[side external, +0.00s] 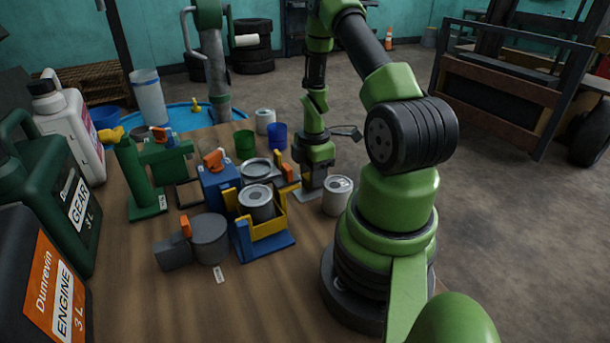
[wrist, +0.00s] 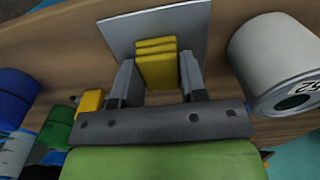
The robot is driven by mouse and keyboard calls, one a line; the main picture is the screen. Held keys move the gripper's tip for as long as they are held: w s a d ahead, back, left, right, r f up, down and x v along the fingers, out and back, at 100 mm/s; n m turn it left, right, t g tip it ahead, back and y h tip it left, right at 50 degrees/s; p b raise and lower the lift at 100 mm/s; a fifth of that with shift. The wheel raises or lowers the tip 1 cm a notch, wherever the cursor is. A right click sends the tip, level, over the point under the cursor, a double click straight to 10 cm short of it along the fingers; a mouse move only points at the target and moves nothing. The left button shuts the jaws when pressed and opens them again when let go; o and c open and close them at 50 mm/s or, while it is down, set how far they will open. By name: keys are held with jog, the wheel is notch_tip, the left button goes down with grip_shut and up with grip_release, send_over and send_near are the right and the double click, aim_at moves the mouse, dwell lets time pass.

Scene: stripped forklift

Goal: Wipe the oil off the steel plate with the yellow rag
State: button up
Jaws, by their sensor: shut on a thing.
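My gripper (wrist: 157,66) is shut on the folded yellow rag (wrist: 156,60), which sits between the two fingers in the wrist view. The rag overlaps the near part of the grey steel plate (wrist: 191,23) in that view; whether it presses on the plate I cannot tell. In the side external view my gripper (side external: 313,180) points down over the plate (side external: 304,195), and the rag cannot be made out there. I see no oil on the part of the plate that shows; the rag and gripper hide some of it.
A can (side external: 338,195) stands close right of the plate; it is also large in the wrist view (wrist: 272,62). A blue-and-yellow holder (side external: 266,242) with a can stands to the left. Green (side external: 244,144) and blue (side external: 277,136) cups stand behind. The wooden bench front is clear.

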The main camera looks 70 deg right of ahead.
jog(key=shift+s+d, duration=0.9)
jog(key=shift+s+d+r, duration=0.15)
notch_tip(320, 180, up, 8)
jog(key=w+a+r+m, duration=0.4)
jog(key=w+a+r, duration=0.1)
jog(key=w+a, duration=0.55)
jog(key=w+a+r+m, duration=0.1)
jog(key=a+r+m, duration=0.1)
jog(key=a, duration=0.5)
jog(key=w+a+r+m, duration=0.1)
jog(key=a+m, duration=0.2)
jog(key=a, duration=0.4)
jog(key=shift+a+r, duration=0.2)
jog(key=shift+r, duration=0.2)
